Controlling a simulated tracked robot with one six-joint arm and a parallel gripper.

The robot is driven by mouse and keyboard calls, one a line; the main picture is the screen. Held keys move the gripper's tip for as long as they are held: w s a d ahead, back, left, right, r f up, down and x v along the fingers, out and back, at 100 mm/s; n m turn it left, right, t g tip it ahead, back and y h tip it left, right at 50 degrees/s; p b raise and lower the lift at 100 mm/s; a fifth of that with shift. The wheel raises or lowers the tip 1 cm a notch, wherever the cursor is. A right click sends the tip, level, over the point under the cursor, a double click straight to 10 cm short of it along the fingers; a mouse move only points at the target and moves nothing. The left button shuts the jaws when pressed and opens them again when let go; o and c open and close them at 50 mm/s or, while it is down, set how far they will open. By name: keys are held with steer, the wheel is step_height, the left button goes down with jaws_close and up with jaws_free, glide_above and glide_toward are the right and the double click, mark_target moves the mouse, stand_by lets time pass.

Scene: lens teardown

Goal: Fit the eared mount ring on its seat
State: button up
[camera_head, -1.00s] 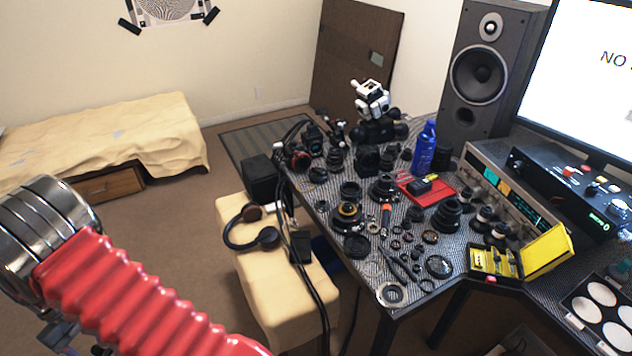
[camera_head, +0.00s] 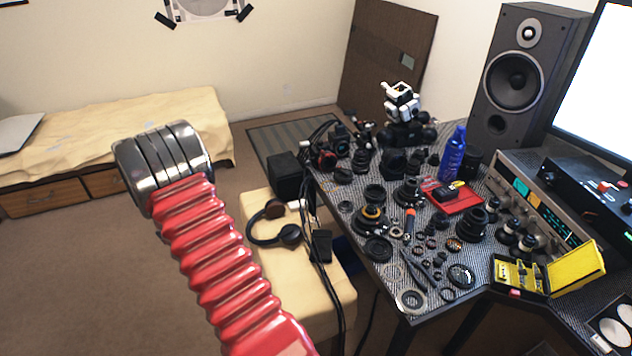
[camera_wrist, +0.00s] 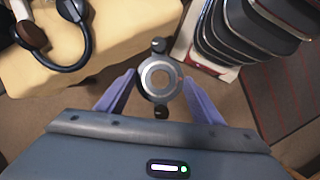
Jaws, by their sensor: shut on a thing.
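The eared mount ring (camera_wrist: 160,62) shows in the wrist view as a grey ring with a round hole and two dark ears, one above and one below. My gripper (camera_wrist: 160,80) has its two purple fingers on the ring's left and right sides and is shut on it, above the floor and away from the desk. In the head view my gripper and the ring do not show. Several dark lens parts stand on the desk, one with an orange-brown ring (camera_head: 372,212). I cannot tell which part bears the seat.
The patterned desk (camera_head: 385,272) is crowded with lens parts, a blue bottle (camera_head: 453,153), a red tray (camera_head: 468,203) and a yellow case (camera_head: 578,270). A cream ottoman (camera_head: 283,335) with headphones (camera_head: 289,234) stands beside it. Cables hang at the desk's left edge.

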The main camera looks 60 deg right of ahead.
steer(key=s+d+r+n, duration=0.1)
steer(key=s+d, duration=0.2)
steer(key=d, duration=0.4)
steer(key=s+d+r, duration=0.2)
steer(key=s+d, duration=0.2)
steer(key=d, duration=0.2)
step_height(320, 180, up, 7)
steer(key=n+t+h, duration=0.1)
steer(key=n+h, duration=0.1)
steer(key=n, duration=0.3)
glide_above(372, 207)
steer(key=a, duration=0.1)
steer(key=shift+w+r, duration=0.1)
steer(key=shift+w, duration=0.3)
steer(key=shift+f, duration=3.65)
steer(key=shift+m, duration=0.4)
steer(key=shift+m, duration=0.3)
